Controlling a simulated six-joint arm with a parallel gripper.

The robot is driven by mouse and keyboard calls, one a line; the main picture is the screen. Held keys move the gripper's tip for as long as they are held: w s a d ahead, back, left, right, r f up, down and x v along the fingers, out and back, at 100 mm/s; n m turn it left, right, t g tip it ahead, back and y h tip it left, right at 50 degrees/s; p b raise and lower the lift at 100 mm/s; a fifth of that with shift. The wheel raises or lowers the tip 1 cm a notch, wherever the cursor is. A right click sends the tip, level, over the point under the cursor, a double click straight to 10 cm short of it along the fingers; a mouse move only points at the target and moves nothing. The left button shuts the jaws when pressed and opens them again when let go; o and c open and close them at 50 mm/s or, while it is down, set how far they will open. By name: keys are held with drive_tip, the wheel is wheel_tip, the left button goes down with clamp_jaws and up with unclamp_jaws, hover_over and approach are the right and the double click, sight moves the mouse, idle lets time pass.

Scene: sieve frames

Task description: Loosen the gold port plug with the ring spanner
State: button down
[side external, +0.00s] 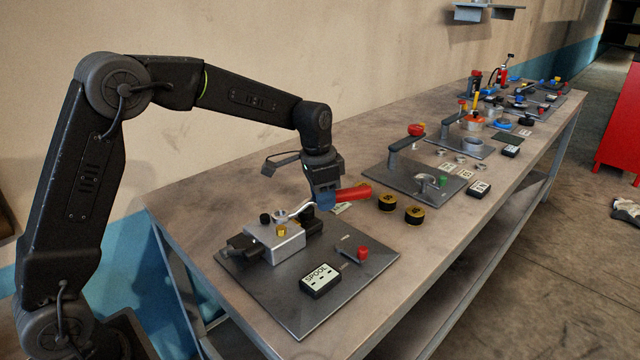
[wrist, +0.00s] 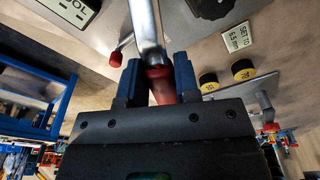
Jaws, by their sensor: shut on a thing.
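My gripper (side external: 325,200) is shut on the red handle (side external: 352,193) of the ring spanner. Its silver shank (side external: 299,209) reaches left over the metal valve block (side external: 276,244). The ring end is near the block's top, by a silver round fitting (side external: 280,215); I cannot tell whether it sits around anything. The gold port plug (side external: 281,231) is on the block's near side, apart from the shank, and a black plug (side external: 265,218) stands behind. In the wrist view, my blue fingers (wrist: 158,82) close on the red handle, and the shank (wrist: 146,25) runs out upward; the ring end is out of view.
The block sits on a grey plate (side external: 290,318) with a black SPOOL box (side external: 319,281) and a red-knobbed pin (side external: 362,253). Two black-and-yellow discs (side external: 388,201) lie to the right. Farther back stand another plate (side external: 400,178) and more fixtures. Bare bench lies in front of the discs.

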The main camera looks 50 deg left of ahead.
drive_tip(key=shift+f, duration=0.7)
drive_tip(key=shift+s+d+f+m, duration=0.15)
drive_tip(key=shift+s+d+m, duration=0.05)
drive_tip(key=shift+d+m, duration=0.1)
drive_tip(key=shift+s+d+m+g+h, duration=0.1)
drive_tip(key=shift+s+d+m, duration=0.55)
drive_tip(key=shift+m, duration=0.6)
drive_tip(key=shift+s+d+m+g+h, duration=0.1)
drive_tip(key=shift+s+d+m, duration=0.6)
drive_tip(key=shift+m, duration=0.5)
drive_tip(key=shift+s+d+m+g+h, duration=0.1)
drive_tip(key=shift+s+d+m, duration=0.4)
drive_tip(key=shift+s+m, duration=0.55)
drive_tip(key=shift+w+f, duration=0.25)
drive_tip(key=shift+f, duration=0.75)
drive_tip(key=c, duration=1.3)
unclamp_jaws()
drive_tip(key=shift+c, duration=0.2)
clamp_jaws()
